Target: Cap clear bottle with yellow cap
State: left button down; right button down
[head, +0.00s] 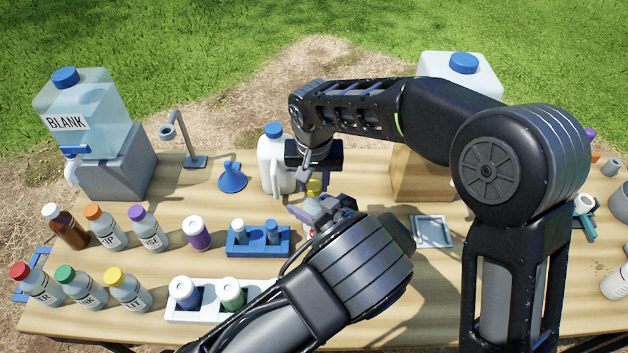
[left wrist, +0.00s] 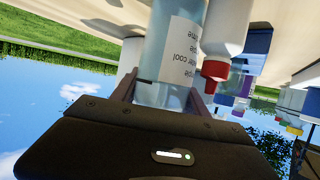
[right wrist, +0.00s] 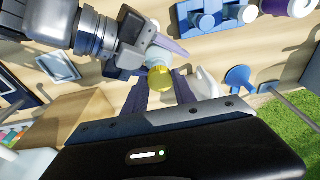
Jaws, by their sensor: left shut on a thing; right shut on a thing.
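The yellow cap (head: 314,187) is between the fingertips of my right gripper (head: 314,174), which points down above the table. The cap also shows in the right wrist view (right wrist: 159,78), with the right fingers (right wrist: 165,88) shut on it from both sides. My left gripper (head: 318,208) is just below the cap. In the left wrist view its fingers (left wrist: 165,92) are shut on the clear bottle (left wrist: 170,45), which has a white printed label. In the head view the bottle is mostly hidden by my left arm. I cannot tell whether the cap touches the bottle's mouth.
A white jug (head: 272,165) with a blue cap stands close behind my grippers. A blue rack (head: 258,252) and a blue funnel (head: 232,178) are to the left. A white bottle with a red cap (left wrist: 225,35) is beside the clear bottle. Several capped bottles stand front left.

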jog(key=shift+f, duration=0.9)
jog(key=shift+f, duration=0.55)
jog(key=c, duration=1.1)
grip_release()
jog(key=shift+o, duration=0.4)
jog(key=shift+d, duration=0.1)
jog(key=shift+d, duration=0.1)
jog(key=shift+r, duration=2.3)
jog(key=shift+c, duration=0.3)
